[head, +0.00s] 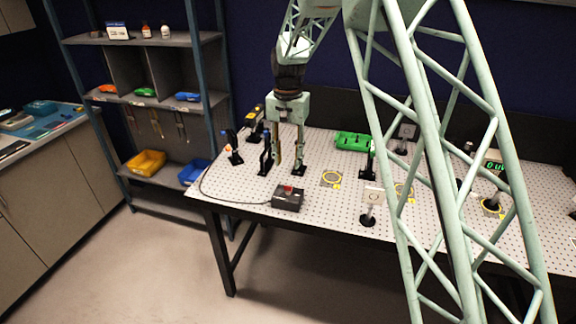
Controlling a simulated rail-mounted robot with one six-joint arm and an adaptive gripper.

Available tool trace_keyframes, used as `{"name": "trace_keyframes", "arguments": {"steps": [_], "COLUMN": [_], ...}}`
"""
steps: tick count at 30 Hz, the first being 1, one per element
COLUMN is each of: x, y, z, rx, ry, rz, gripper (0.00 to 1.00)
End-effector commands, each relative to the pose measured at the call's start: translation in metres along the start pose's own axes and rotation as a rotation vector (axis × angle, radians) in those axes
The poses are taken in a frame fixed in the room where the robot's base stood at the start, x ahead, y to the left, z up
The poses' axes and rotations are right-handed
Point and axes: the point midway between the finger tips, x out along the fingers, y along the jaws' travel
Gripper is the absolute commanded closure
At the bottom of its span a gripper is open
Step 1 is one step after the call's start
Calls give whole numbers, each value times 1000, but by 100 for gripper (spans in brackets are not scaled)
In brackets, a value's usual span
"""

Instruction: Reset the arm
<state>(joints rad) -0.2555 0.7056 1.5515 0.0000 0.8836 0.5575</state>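My arm comes down from the top of the head view in pale green lattice links. My gripper (289,160) points down over the left part of the perforated table (330,203). Its two fingers are apart, with bare tabletop showing between them, and I see nothing held. The fingertips are close to black post mounts (265,158); I cannot tell whether they touch.
A black box with a red button (288,198) and a cable sits at the table's front left. A shelf (150,98) with coloured bins stands left. My lattice link hides part of the table's right side.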

Motion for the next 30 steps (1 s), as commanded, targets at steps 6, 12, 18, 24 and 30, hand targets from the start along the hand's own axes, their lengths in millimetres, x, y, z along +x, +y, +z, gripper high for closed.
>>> {"name": "trace_keyframes", "arguments": {"steps": [6, 12, 18, 24, 30], "x": [-3, -3, -6, -22, -50], "y": [0, 0, 2, 12, 30], "z": [0, 0, 1, 6, 19], "rx": [0, 0, -1, -7, -21], "ry": [-1, 0, 1, 9, 23], "rz": [0, 0, -1, -6, -13], "gripper": [68, 68, 68, 68, 68]}}
